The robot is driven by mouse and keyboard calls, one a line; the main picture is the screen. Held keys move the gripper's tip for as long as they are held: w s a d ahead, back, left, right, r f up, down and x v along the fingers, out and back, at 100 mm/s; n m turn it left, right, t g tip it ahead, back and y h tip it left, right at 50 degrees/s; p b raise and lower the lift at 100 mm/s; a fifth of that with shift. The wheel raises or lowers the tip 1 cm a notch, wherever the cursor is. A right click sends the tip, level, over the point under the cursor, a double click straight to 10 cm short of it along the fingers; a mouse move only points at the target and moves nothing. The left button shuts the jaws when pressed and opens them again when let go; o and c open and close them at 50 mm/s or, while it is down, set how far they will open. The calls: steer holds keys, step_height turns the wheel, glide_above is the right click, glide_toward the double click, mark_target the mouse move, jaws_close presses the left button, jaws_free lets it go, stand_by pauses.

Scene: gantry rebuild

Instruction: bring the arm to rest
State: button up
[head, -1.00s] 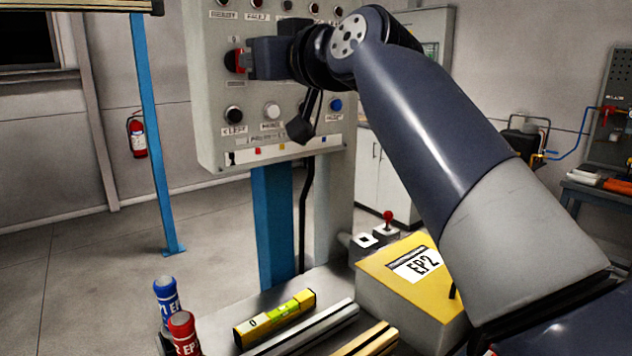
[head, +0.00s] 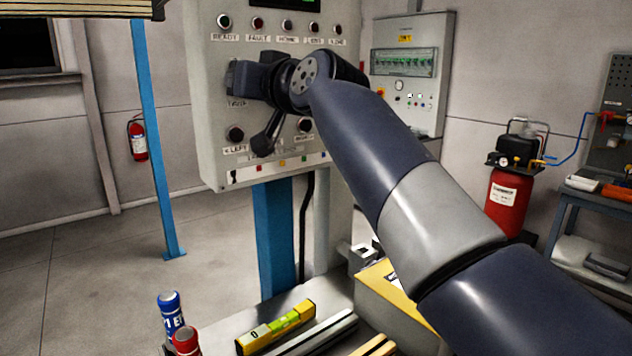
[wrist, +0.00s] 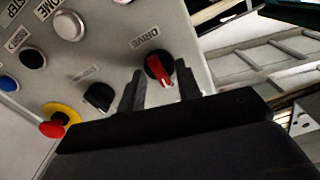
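My gripper (head: 236,78) is raised at the left side of a grey control panel (head: 208,130), with my arm reaching in from the lower right. In the wrist view my two fingers (wrist: 162,88) stand apart. A round black selector with a red handle (wrist: 161,70), labelled DRIVE, shows between the fingertips. There is a visible gap on each side of it, so my gripper is open. Whether the fingers reach around the selector or stop short of the panel I cannot tell. In the head view my gripper hides the selector.
The panel's other controls include a red emergency button (wrist: 52,130) and a black knob (wrist: 98,97). Below stands a bench with a yellow level (head: 276,327), blue (head: 170,318) and red (head: 186,342) cans, metal bars and a yellow-topped box (head: 384,282). A blue post (head: 153,130) stands left.

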steer(key=shift+s+d+m+p, duration=0.3)
steer(key=shift+m+p, duration=1.55)
steer(key=shift+m, duration=0.75)
steer(key=shift+s+d+m+p, duration=0.15)
steer(key=shift+s+m+p, duration=0.15)
steer(key=shift+m+p, duration=1.95)
steer(key=shift+s+d+m+p, duration=0.3)
steer(key=shift+m+p, duration=1.15)
steer(key=shift+m, duration=1.5)
steer(key=shift+s, duration=0.1)
